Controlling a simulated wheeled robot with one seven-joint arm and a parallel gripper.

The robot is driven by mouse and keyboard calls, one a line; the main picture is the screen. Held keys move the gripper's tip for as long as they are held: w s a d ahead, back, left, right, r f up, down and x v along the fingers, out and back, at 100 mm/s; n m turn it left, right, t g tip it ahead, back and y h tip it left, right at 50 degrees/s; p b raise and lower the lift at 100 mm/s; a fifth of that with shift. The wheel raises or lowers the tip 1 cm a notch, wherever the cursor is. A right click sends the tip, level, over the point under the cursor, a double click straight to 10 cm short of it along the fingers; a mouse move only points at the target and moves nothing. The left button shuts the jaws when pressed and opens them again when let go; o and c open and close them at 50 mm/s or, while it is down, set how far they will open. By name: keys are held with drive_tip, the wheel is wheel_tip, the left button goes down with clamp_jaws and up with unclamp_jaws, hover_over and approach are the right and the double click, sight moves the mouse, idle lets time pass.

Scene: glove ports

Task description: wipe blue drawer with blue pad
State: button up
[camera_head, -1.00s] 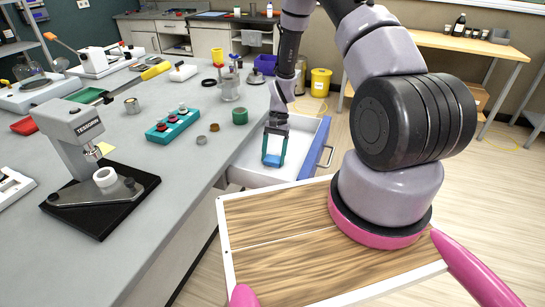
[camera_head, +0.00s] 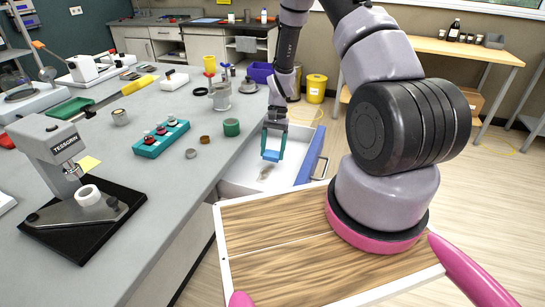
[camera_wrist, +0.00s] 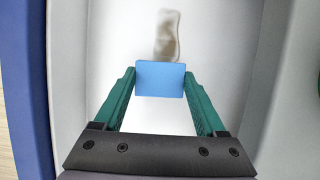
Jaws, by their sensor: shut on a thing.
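The blue drawer (camera_head: 312,155) is pulled out from the grey bench, with a blue front and a white inside. A brownish smear (camera_wrist: 167,37) marks its white floor; it also shows in the head view (camera_head: 266,172). My gripper (camera_head: 272,146) is over the open drawer, its teal fingers shut on the blue pad (camera_head: 271,156). In the wrist view the pad (camera_wrist: 160,78) sits between the fingertips, and the smear runs from the pad's far edge. I cannot tell whether the pad touches the drawer floor.
The bench top (camera_head: 190,200) borders the drawer on the left. The drawer's side walls (camera_wrist: 265,90) stand close around my gripper.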

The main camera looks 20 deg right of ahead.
sight(272, 153)
drive_tip(key=shift+r, duration=2.25)
